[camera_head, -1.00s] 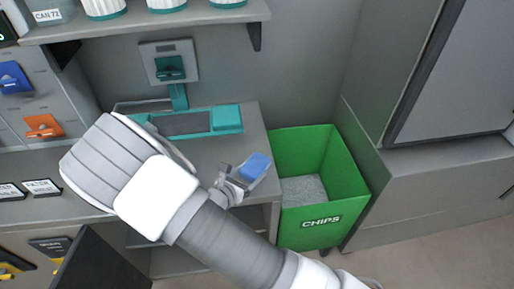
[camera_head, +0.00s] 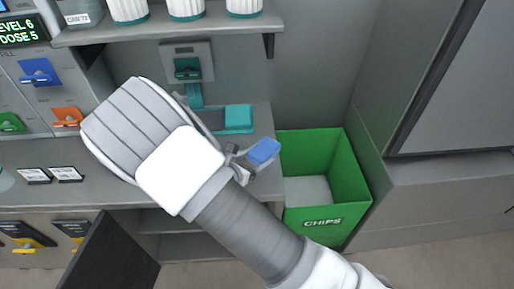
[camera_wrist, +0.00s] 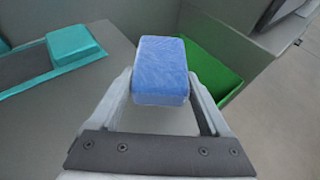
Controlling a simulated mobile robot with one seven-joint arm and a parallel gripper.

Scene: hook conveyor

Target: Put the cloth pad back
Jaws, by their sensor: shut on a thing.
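The blue cloth pad (camera_head: 264,151) is held in my gripper (camera_head: 243,163), near the right end of the counter. In the wrist view the pad (camera_wrist: 161,69) sits between the two fingertips of my gripper (camera_wrist: 160,88), which are shut on its sides. A teal tray with a raised block (camera_head: 238,118) lies on the counter behind my arm. It also shows at the left of the wrist view (camera_wrist: 75,46). My arm hides part of the tray and counter in the head view.
A green bin marked CHIPS (camera_head: 323,184) stands right of the counter. A shelf (camera_head: 160,31) with white and teal containers is above. A teal device (camera_head: 187,69) is on the back wall. A dark open door (camera_head: 110,250) is at lower left.

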